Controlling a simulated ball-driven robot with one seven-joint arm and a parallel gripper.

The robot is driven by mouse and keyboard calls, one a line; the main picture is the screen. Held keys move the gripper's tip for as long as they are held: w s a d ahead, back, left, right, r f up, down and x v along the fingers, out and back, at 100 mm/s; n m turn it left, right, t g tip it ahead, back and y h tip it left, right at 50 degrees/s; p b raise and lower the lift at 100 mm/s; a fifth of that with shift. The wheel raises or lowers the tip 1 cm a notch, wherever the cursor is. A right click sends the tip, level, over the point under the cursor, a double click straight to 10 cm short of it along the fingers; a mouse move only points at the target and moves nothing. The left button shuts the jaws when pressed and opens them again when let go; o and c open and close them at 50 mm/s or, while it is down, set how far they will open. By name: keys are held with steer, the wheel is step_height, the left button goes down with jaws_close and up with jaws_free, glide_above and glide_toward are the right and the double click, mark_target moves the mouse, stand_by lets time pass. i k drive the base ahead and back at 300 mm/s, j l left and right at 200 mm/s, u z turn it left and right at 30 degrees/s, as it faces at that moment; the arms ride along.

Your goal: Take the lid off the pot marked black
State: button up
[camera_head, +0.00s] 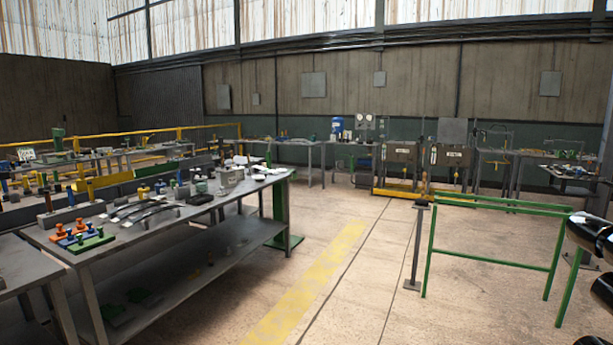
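I cannot pick out a pot marked black or its lid for certain. Two dark box-like vessels with small pale labels, a left one (402,153) and a right one (452,156), stand at the back wall; their labels are too small to read. A grey container (231,175) sits near the far end of the long workbench (150,229), among small parts. My gripper is not in view. Dark, rounded parts at the right edge look like part of my arm.
Colored blocks (82,237) and curved metal strips (150,211) lie on the workbench at left. A green rail frame (493,251) and a thin post (415,248) stand at right. The floor aisle with a yellow stripe (305,292) is clear between them.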

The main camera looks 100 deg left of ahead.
mark_target(227, 179)
steer(key=u, duration=3.5)
steer(key=i+l+z, duration=0.4)
steer(key=i, duration=0.15)
steer(key=i+z, duration=0.4)
steer(key=i+l+z, duration=0.1)
steer(key=i, duration=1.75)
steer(key=i+l+u, duration=0.1)
steer(key=i+u, duration=0.4)
steer(key=i+l+u, duration=0.3)
steer(key=i+u, duration=0.2)
steer(key=i+l+u, duration=0.35)
steer(key=u, duration=0.15)
